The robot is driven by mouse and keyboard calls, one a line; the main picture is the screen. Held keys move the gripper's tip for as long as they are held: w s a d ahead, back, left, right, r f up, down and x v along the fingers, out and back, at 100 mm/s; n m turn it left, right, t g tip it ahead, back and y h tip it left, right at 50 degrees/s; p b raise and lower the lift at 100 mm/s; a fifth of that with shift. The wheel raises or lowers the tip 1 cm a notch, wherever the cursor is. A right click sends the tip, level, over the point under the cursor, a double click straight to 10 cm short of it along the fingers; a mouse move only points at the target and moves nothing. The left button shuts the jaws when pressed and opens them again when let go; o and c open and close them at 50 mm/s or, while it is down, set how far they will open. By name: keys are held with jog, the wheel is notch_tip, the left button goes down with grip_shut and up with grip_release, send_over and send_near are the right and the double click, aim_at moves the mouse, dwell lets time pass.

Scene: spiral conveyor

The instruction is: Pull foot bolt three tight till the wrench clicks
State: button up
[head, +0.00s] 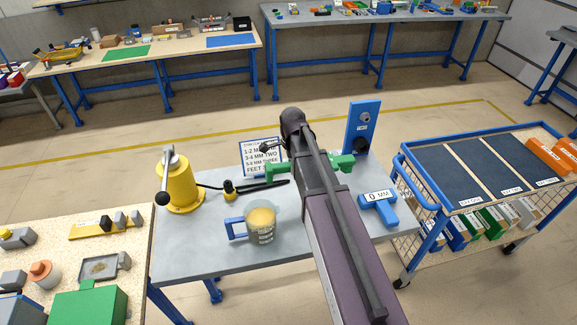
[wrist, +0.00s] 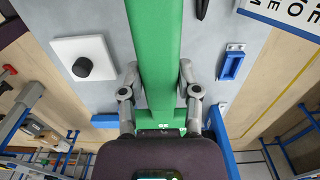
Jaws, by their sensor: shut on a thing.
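My gripper (wrist: 158,90) is shut on a long green bar-shaped tool (wrist: 153,40), with one grey finger on each side of it. Its ends show on both sides of my arm in the head view (head: 277,172), above the grey table. I cannot tell for certain that it is the wrench. A black round knob on a white square plate (wrist: 80,66) lies left of the tool in the wrist view. No foot bolt can be made out by number. My arm hides the gripper and the middle of the tool in the head view.
The grey table (head: 200,262) holds a yellow lever device (head: 180,190), a measuring jug (head: 261,222), a printed sign (head: 262,158), a blue stand (head: 361,125) and a blue gauge reading 0 MM (head: 378,203). A blue trolley (head: 425,235) stands to the right.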

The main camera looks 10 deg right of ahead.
grip_shut()
jog(key=shift+r, duration=0.15)
notch_tip(320, 180, up, 8)
jog(key=p, duration=0.8)
jog(key=shift+f, duration=0.2)
